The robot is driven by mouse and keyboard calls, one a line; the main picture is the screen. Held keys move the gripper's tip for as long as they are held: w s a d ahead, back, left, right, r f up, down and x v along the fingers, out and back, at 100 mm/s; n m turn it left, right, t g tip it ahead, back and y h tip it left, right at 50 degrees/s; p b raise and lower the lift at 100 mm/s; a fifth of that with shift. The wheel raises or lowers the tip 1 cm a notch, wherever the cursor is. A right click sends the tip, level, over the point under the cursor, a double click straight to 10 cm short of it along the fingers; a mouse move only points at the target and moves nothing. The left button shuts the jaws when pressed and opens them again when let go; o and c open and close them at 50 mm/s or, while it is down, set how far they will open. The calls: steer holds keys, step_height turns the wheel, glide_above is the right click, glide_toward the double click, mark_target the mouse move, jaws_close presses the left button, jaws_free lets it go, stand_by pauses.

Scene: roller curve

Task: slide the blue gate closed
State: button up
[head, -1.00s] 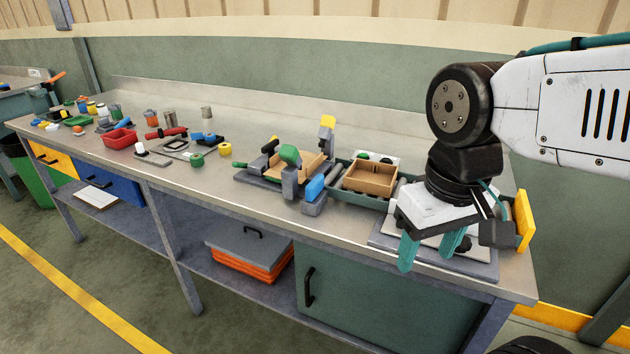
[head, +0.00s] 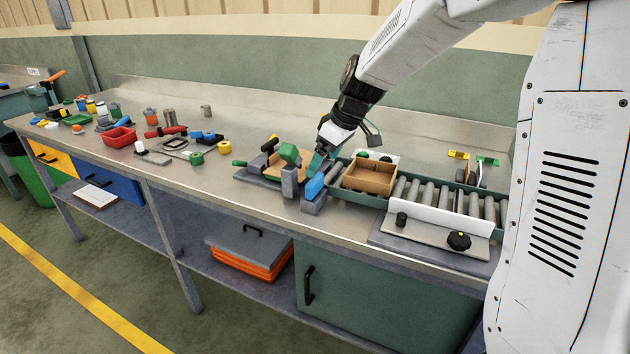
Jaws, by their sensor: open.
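The blue gate piece (head: 314,187) stands on a grey block (head: 314,205) at the front edge of the bench, between the wooden-bedded fixture and the roller conveyor. My gripper (head: 316,165) is open, its teal fingers pointing down just behind and above the blue piece. One finger overlaps the blue piece's top edge in the picture; I cannot tell whether they touch. The far finger and the space behind the blue piece are partly hidden.
A wooden box (head: 370,177) sits on the roller conveyor (head: 440,195) just right of my gripper. A plate with a black knob (head: 459,241) lies at front right.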

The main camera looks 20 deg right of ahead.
mark_target(315, 179)
steer(key=shift+n, duration=0.4)
steer(key=x, duration=0.8)
steer(key=shift+w, duration=0.1)
steer(key=c, duration=1.4)
steer(key=w+d, duration=0.3)
steer(key=shift+d+r, duration=0.1)
steer(key=o, duration=1.4)
steer(key=shift+w+d, duration=0.15)
